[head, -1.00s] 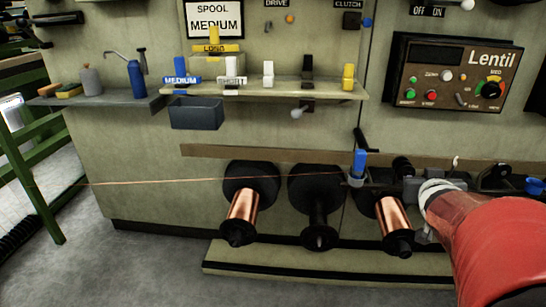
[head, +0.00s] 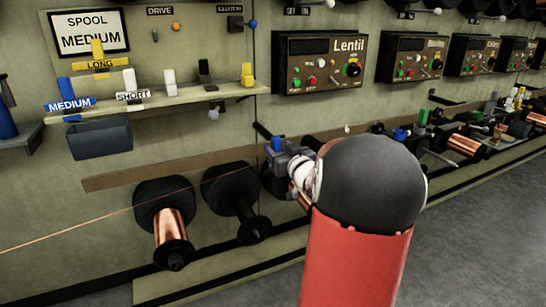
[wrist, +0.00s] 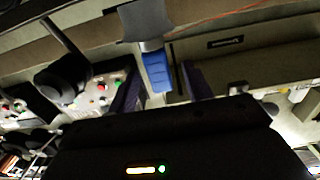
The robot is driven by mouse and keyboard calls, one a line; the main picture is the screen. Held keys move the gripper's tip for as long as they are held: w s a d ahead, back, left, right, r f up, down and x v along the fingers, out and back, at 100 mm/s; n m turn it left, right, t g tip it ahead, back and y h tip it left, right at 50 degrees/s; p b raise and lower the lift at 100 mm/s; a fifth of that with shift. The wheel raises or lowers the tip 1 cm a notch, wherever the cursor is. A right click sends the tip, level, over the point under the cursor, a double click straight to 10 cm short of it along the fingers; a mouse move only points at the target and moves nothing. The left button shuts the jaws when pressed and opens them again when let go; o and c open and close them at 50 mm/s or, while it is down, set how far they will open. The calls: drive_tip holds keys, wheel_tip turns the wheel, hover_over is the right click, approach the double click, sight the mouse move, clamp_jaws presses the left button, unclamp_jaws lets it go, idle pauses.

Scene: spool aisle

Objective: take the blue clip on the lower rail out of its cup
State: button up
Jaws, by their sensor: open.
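The blue clip (head: 277,144) shows at the lower rail (head: 150,168) in the head view, just left of my wrist. In the wrist view the blue clip (wrist: 157,72) points down the picture from a grey cup (wrist: 145,22). My gripper (wrist: 160,85) is open, with a dark finger on each side of the clip and visible gaps between. In the head view my arm hides most of the gripper. Whether the clip's lower part is seated in the cup is hard to see.
A shelf (head: 215,97) with coloured clips and a dark bin (head: 100,138) is at left. The Lentil control panel (head: 320,62) is above. Floor is open at lower right.

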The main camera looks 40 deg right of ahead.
drive_tip(key=x, duration=0.4)
drive_tip(key=shift+w+d, duration=0.1)
drive_tip(key=shift+w, duration=0.05)
drive_tip(key=shift+c, duration=0.4)
clamp_jaws()
wheel_tip(320, 180, up, 20)
drive_tip(key=p, duration=0.6)
